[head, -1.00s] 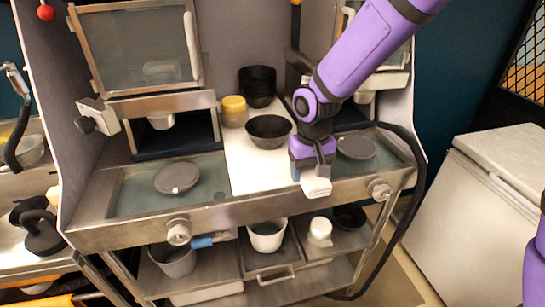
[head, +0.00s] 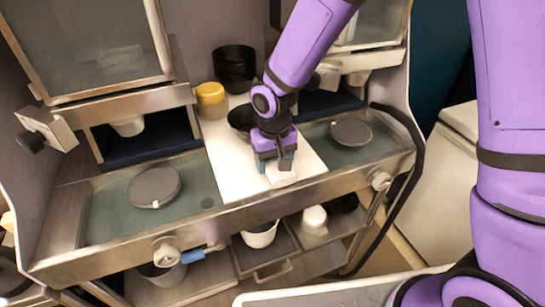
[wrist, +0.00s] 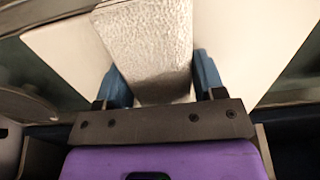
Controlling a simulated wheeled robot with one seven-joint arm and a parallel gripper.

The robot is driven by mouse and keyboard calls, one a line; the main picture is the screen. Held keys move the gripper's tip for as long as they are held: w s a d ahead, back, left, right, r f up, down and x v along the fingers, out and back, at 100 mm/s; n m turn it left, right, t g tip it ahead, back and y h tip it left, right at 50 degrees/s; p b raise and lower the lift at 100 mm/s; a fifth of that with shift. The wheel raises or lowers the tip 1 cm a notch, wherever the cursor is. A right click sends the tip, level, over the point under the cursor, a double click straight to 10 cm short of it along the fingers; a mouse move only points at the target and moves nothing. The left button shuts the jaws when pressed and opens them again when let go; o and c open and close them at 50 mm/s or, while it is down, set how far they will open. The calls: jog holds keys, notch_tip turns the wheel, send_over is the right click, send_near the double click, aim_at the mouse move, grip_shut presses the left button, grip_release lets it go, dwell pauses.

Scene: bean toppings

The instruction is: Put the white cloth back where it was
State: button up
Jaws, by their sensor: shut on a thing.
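The white cloth (head: 282,180) is a small folded, textured block in my gripper (head: 274,166). The gripper is shut on it, pointing down over the front part of the white board (head: 236,160) in the middle of the counter. In the wrist view the cloth (wrist: 148,45) sits between the blue fingers of my gripper (wrist: 160,85), with the white board (wrist: 235,40) behind it. I cannot tell whether the cloth touches the board.
A black bowl (head: 240,118) stands behind my gripper, partly hidden. A yellow-lidded container (head: 211,98) and stacked black bowls (head: 234,66) are at the back. Grey round lids lie on the left (head: 154,187) and right (head: 351,131) counter panels. A shelf with containers is below.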

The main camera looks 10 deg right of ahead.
aim_at(274, 159)
jog(key=o, duration=1)
jog(key=shift+f, duration=0.1)
notch_tip(274, 159, up, 12)
jog(key=s+d+r+m+t, duration=0.1)
jog(key=s+d+r, duration=0.2)
jog(key=d+r, duration=0.35)
jog(key=s+d+r+m+t, duration=0.1)
jog(key=s+d+r+t, duration=0.15)
jog(key=d+r, duration=0.45)
jog(key=shift+m+t, duration=0.6)
jog(key=shift+t, duration=0.35)
jog(key=s+d+r, duration=0.1)
jog(key=s+d, duration=0.2)
jog(key=s, duration=0.1)
jog(key=s+d+r, duration=0.1)
jog(key=s+d, duration=0.3)
jog(key=s+d+r, duration=0.1)
jog(key=s+d, duration=0.3)
jog(key=s, duration=0.1)
